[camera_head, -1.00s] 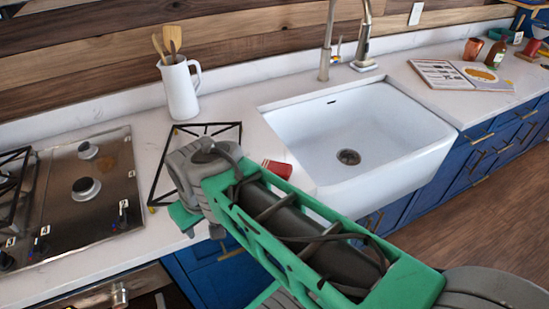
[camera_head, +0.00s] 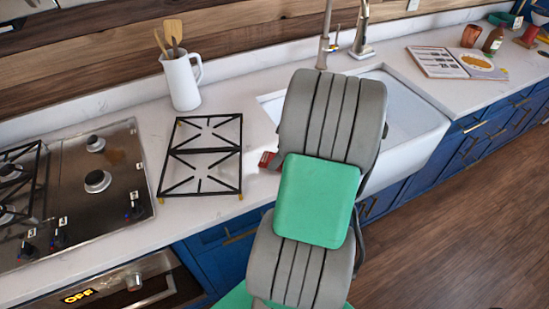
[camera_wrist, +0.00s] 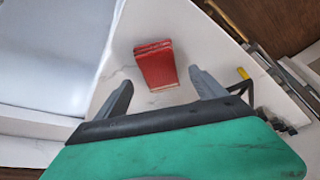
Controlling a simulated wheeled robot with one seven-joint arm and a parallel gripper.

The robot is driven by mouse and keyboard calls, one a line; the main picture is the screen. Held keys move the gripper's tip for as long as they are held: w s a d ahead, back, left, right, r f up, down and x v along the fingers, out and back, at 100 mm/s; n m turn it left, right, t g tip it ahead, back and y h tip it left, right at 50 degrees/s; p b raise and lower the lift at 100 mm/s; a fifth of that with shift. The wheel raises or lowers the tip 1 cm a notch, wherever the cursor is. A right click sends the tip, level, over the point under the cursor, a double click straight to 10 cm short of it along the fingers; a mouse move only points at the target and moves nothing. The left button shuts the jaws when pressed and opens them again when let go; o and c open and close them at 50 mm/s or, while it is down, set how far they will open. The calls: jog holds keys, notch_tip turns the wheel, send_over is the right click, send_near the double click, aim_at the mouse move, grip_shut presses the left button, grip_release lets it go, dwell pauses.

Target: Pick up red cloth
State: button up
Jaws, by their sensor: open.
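The red cloth (camera_wrist: 157,66) is a small folded block on the white counter in the wrist view, just beyond and between my fingertips. My gripper (camera_wrist: 162,92) is open with its two grey fingers apart, and nothing is between them. In the head view only a small part of the red cloth (camera_head: 267,160) shows, at the left edge of my arm. The arm hides the rest of it and my gripper there.
A black burner grate (camera_head: 203,155) lies on the counter left of the cloth. The white sink (camera_head: 405,110) is to the right, partly behind my arm. A white pitcher (camera_head: 182,82) with wooden utensils stands behind the grate. The stove (camera_head: 75,185) is at the left.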

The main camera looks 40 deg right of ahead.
jog(key=shift+x, duration=1.05)
jog(key=shift+f+b, duration=0.3)
jog(key=shift+b, duration=0.05)
jog(key=shift+c, duration=0.6)
